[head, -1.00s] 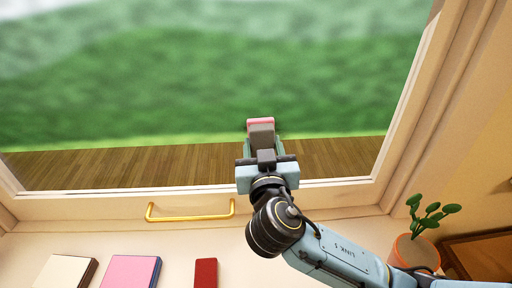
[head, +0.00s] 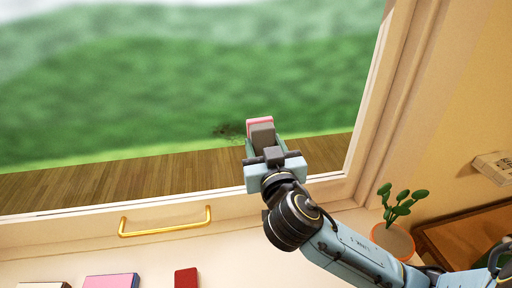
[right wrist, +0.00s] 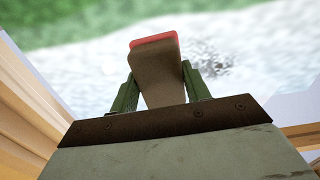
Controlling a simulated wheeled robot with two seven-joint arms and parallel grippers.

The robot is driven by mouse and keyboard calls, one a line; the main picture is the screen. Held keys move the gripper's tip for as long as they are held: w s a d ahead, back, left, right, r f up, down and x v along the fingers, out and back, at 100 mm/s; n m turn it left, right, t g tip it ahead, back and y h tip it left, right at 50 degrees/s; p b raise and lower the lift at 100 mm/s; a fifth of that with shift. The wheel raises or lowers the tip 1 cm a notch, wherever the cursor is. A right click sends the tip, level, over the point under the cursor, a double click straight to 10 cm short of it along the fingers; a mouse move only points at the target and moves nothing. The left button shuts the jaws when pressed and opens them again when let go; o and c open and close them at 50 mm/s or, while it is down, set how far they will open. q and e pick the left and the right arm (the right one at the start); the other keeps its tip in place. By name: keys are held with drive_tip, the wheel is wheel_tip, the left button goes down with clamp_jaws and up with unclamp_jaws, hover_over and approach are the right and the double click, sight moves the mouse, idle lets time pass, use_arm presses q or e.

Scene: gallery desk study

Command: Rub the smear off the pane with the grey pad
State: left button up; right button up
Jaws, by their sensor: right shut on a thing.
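My right gripper (head: 265,145) is shut on the pad, a grey block (head: 262,130) with a pink-red layer at its far end. It holds the pad up in front of the window pane (head: 150,90). The smear (head: 229,131) is a dark speckled patch on the pane, just left of the pad in the head view. In the right wrist view the pad (right wrist: 156,72) sits between the two fingers, and the speckled smear (right wrist: 208,58) lies to its right. I cannot tell whether the pad touches the pane. My left gripper is not in view.
A yellow handle (head: 165,221) is on the lower window frame. Below it lie a pink book (head: 112,281) and a red block (head: 186,278). A potted plant (head: 393,238) stands at the right, near my right arm. A wooden surface (head: 465,237) is beyond it.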

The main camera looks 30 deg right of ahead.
drive_tip(key=shift+w+a+b, duration=0.15)
drive_tip(key=shift+w+a, duration=0.2)
drive_tip(key=shift+a, duration=0.85)
drive_tip(key=shift+w+a+b, duration=0.2)
drive_tip(key=shift+w+a, duration=0.1)
drive_tip(key=shift+a, duration=0.85)
drive_tip(key=shift+w+a+b, duration=0.15)
drive_tip(key=shift+w+a, duration=0.2)
drive_tip(key=shift+a, duration=0.85)
drive_tip(key=shift+w+a+b, duration=0.2)
drive_tip(key=shift+w+a, duration=0.05)
drive_tip(key=shift+a, duration=0.6)
drive_tip(key=shift+w+a+b, duration=0.2)
drive_tip(key=shift+w+a, duration=0.05)
drive_tip(key=shift+a, duration=0.55)
drive_tip(key=shift+w, duration=0.1)
drive_tip(key=shift+r, duration=0.1)
